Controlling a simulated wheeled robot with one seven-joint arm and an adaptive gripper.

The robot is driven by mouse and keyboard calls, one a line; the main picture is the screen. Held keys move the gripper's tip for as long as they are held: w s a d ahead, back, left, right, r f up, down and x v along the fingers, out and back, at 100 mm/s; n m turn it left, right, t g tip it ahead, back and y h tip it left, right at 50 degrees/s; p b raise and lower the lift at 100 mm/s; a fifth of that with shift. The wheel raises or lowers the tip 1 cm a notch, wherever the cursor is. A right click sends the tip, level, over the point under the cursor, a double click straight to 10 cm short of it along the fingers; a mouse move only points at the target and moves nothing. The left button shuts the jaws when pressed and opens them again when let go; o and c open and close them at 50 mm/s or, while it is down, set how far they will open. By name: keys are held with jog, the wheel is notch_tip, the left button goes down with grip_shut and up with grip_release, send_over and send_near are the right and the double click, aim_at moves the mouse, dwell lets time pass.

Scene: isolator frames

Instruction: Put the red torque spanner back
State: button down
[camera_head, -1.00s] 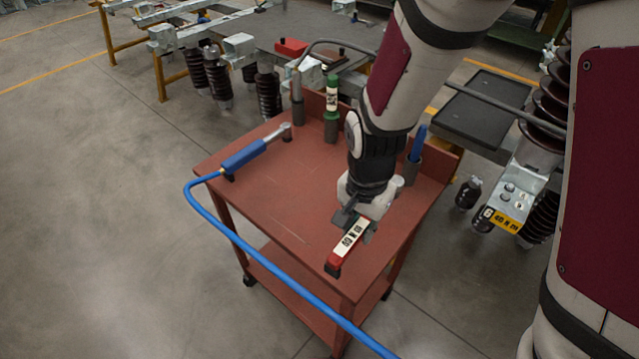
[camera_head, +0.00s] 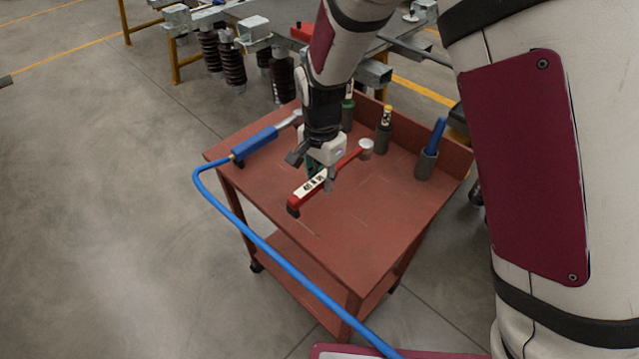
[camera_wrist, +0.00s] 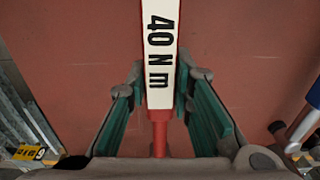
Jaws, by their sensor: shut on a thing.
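The red torque spanner (camera_head: 346,159) has a white label reading "40 N m" and a round silver head (camera_head: 366,144) at its far right end. My gripper (camera_head: 316,176) is shut on its labelled part over the middle of the red cart top (camera_head: 375,205). In the wrist view, the spanner (camera_wrist: 159,50) runs between the green-padded fingers of my gripper (camera_wrist: 160,100). The spanner lies about level; its exact height above the cart top is hard to tell.
A blue tool (camera_head: 254,144) with a blue hose (camera_head: 250,236) lies along the cart's left edge. Grey cups stand at the back: one (camera_head: 384,138) holds a yellow-topped tool, another (camera_head: 426,164) a blue-handled one. The cart's front right is clear.

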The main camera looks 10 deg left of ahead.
jog(key=shift+w+a, duration=0.3)
jog(key=shift+w, duration=0.05)
jog(key=shift+w+f, duration=0.1)
jog(key=shift+f, duration=1.7)
jog(key=shift+f, duration=0.15)
jog(key=c, duration=1.4)
grip_release()
notch_tip(320, 180, up, 12)
jog(key=shift+a+f, duration=0.1)
jog(key=shift+f, duration=0.05)
jog(key=shift+r, duration=0.3)
